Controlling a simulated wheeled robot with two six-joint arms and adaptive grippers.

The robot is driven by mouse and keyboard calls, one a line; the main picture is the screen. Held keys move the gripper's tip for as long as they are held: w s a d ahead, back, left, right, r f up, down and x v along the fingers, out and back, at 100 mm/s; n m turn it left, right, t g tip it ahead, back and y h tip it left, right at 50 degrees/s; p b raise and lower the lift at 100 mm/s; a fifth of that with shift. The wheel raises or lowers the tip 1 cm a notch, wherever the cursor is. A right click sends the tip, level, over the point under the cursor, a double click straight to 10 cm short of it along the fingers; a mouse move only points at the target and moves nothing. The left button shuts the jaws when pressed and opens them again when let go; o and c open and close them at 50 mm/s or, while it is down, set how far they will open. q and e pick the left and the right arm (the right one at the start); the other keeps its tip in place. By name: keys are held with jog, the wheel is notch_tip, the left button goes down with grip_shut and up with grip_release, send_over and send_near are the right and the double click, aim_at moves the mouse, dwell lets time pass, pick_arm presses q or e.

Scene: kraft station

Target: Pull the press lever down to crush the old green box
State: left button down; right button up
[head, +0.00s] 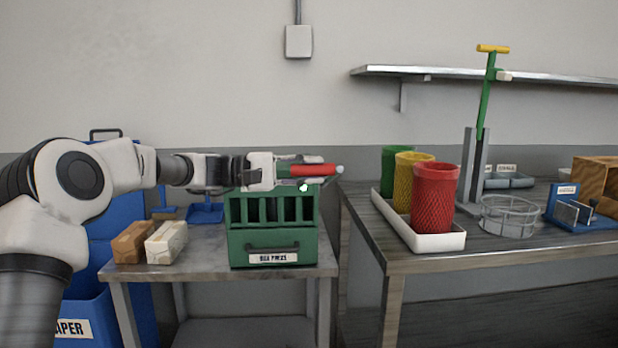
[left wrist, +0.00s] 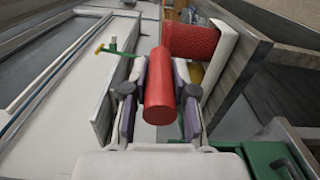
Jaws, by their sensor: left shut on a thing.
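The green box press (head: 272,247) stands on the small left table, with slatted openings above and a labelled drawer front below. Its red lever grip (head: 318,170) lies level above the press top. My left gripper (head: 300,171) comes in from the left and is shut on the red grip. In the left wrist view the red grip (left wrist: 158,85) sits between the two fingers of the left gripper (left wrist: 158,105). The inside of the press is dark, and I cannot make out an old green box in it. My right gripper is not in view.
A brown carton (head: 132,243) and a pale carton (head: 166,243) lie left of the press. A blue bin (head: 118,215) stands further left. The right table (head: 420,262) holds a white tray (head: 436,240) with mesh cups and a tall green lever (head: 486,98).

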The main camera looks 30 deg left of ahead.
pick_arm(q)
jog(key=shift+s+d+f+b, duration=0.15)
jog(key=shift+f+b, duration=0.2)
jog(key=shift+f, duration=0.4)
jog(key=shift+m, duration=0.3)
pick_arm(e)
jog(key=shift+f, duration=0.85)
pick_arm(q)
jog(key=shift+d+f, duration=0.1)
jog(key=shift+f, duration=0.05)
jog(key=c, duration=0.9)
grip_release()
jog(key=shift+r, duration=0.2)
